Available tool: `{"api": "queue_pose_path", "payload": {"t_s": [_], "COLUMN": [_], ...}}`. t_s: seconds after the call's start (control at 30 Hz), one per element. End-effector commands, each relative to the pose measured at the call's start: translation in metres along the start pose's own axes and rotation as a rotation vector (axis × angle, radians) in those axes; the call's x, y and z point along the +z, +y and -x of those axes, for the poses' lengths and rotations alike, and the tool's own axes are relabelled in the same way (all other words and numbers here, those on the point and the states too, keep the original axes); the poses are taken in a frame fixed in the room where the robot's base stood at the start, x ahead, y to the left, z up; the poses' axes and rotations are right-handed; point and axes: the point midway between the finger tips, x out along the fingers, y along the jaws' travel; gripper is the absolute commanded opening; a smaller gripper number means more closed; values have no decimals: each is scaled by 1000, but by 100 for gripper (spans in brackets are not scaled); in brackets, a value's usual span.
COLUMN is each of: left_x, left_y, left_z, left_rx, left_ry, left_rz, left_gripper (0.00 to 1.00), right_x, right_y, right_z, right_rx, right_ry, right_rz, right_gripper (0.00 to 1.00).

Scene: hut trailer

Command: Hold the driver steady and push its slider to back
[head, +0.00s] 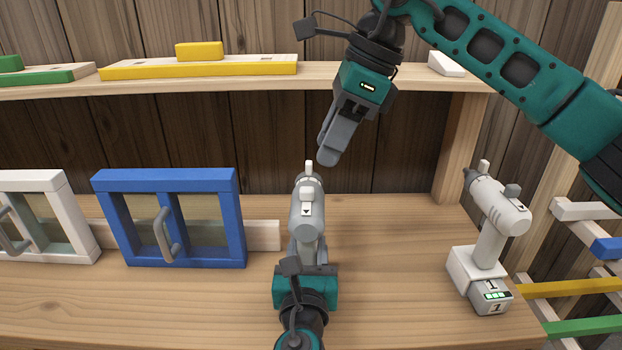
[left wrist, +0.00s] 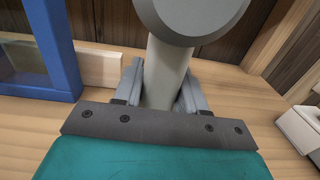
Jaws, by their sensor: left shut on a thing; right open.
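A grey driver (head: 307,222) stands upright in the middle of the bench, its rear end facing me. A small block (head: 307,194), apparently its slider, sits on top above a dark arrow mark; a pale tab (head: 309,167) rises farther forward. My left gripper (head: 307,254) is shut around the driver's handle, which also shows between its fingers in the left wrist view (left wrist: 165,78). My right gripper (head: 328,155) hangs above and just right of the driver's front, pointing down. It is open and holds nothing; its fingers overlap in view, so the gap is hidden.
A second driver (head: 495,215) stands at the right on the bench (head: 400,290). A blue-framed door panel (head: 240,215) and a white one (head: 88,220) stand left. A shelf (head: 270,80) crosses behind, with yellow (head: 200,67) and green pieces. The bench between the drivers is clear.

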Motion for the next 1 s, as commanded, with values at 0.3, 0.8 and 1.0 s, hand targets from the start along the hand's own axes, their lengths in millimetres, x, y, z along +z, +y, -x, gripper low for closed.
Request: {"api": "queue_pose_path", "payload": {"t_s": [0.3,0.8,1.0], "left_x": [4,4,4], "left_y": [0,0,0], "left_z": [-1,-1,-1], "left_rx": [-1,-1,-1], "left_ry": [-8,-8,-8], "left_rz": [2,2,2], "left_gripper": [0,0,0], "right_x": [1,1,1], "right_y": [1,1,1], "right_z": [-58,-74,-74], "right_rx": [3,1,1], "right_ry": [-1,-2,-2], "right_rz": [1,1,1], "right_gripper": [43,42,22]}}
